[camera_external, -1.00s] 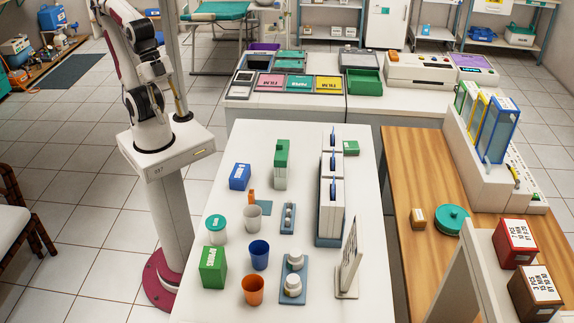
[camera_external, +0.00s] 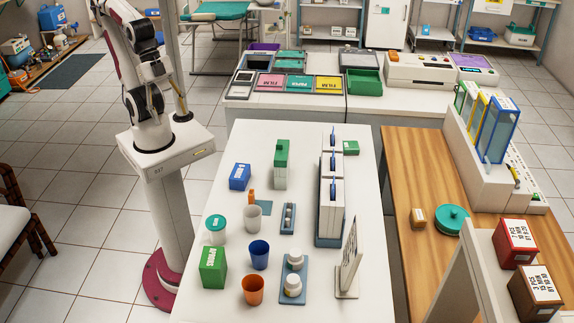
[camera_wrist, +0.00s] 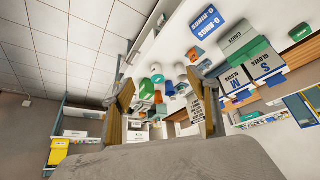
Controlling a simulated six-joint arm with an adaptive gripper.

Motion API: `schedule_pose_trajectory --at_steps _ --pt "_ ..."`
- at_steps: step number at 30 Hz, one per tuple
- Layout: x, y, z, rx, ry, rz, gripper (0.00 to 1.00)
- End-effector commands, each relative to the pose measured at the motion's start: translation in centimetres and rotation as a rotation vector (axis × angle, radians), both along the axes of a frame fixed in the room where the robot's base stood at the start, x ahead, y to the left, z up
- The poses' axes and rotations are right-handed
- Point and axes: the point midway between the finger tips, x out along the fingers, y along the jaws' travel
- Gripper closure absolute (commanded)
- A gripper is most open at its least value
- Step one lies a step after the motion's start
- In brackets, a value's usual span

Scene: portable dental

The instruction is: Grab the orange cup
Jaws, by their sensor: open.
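The orange cup (camera_external: 253,291) stands upright near the front of the white table (camera_external: 330,305) in the external view, just in front of the blue cup (camera_external: 259,255). In the wrist view a small orange shape, seemingly this cup (camera_wrist: 158,97), shows between the fingers in the distance. My gripper (camera_wrist: 167,92) is open, with its two brownish fingers wide apart and nothing between them. It is well away from the cup. The external view does not show my gripper; the arm rises out of the top of the picture.
A green box (camera_external: 213,268) stands left of the cups, with a white cup (camera_external: 253,218) and a teal-lidded jar (camera_external: 216,230) behind. A blue tray with white jars (camera_external: 293,284) lies right of the orange cup. A standing sign (camera_external: 349,260) is farther right.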

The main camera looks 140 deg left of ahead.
Motion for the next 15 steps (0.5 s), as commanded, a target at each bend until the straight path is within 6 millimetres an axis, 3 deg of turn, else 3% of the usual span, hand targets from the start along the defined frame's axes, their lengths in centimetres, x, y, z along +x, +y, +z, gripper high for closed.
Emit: schedule_pose_trajectory --at_steps 8,15 --pt "0.1 0.1 0.0 0.002 -0.001 0.001 0.41" --pt "2.3 0.6 0.4 0.019 -0.022 0.009 0.41"
